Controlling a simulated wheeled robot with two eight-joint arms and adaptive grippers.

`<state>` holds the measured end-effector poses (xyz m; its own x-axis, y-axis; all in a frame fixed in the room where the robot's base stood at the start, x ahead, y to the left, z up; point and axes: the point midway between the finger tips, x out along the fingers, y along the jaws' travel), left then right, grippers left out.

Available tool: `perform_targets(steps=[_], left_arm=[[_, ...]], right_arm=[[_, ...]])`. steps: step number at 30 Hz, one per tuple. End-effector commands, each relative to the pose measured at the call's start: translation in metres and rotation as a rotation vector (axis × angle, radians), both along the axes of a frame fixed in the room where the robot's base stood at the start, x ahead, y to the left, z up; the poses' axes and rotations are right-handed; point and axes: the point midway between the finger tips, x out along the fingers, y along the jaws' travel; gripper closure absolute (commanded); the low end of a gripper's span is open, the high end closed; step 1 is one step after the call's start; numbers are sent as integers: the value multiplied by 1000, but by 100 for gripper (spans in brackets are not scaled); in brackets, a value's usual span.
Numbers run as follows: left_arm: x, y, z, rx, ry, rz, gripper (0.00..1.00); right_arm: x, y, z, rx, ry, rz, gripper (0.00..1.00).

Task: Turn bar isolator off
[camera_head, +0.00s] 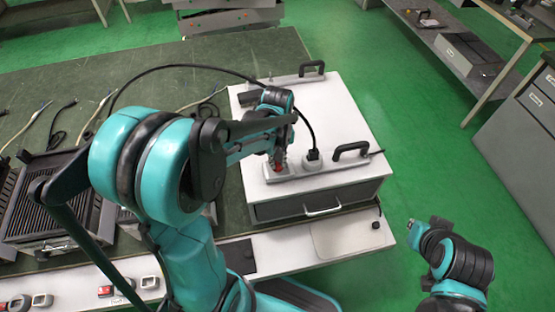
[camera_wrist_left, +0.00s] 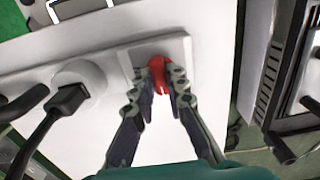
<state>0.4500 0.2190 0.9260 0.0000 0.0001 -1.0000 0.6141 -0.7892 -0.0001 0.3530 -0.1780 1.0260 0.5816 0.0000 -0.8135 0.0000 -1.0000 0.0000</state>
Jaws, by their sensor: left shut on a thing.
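The bar isolator is a red rotary knob (camera_wrist_left: 158,72) on a pale bar (camera_wrist_left: 178,50) in the left wrist view. In the head view the bar (camera_head: 318,170) lies along the front top of a white box, and a little red of the knob (camera_head: 278,168) shows under my gripper. My left gripper (camera_wrist_left: 160,85) points at the knob with its two fingers on either side, shut on it; it also shows from above in the head view (camera_head: 278,162). My right gripper (camera_head: 418,232) is off to the right of the box, over the floor; its finger opening is too small to tell.
A black plug (camera_head: 312,156) with a cable sits in the bar's socket beside the knob. The white box (camera_head: 350,110) has black handles (camera_head: 350,151) and a drawer. Grilled heater units (camera_head: 45,200) stand on the bench at left. Green floor is open at right.

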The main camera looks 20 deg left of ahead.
Motion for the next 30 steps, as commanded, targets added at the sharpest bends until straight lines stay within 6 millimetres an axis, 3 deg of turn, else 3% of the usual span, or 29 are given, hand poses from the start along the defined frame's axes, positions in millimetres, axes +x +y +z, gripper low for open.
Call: perform_targets(steps=[8,9,11,12,23,30], left_arm=[[0,0,0,0,0,1,100],[0,0,0,0,0,1,84],[0,0,0,0,0,1,68],[0,0,0,0,0,1,66],[0,0,5,0,0,0,66],[0,0,47,0,0,0,66]], right_arm=[[0,0,0,0,0,0,100],[0,0,0,0,0,0,100],[0,0,0,0,0,0,100],[0,0,0,0,0,0,100],[0,0,0,0,0,0,100],[0,0,0,0,0,0,100]])
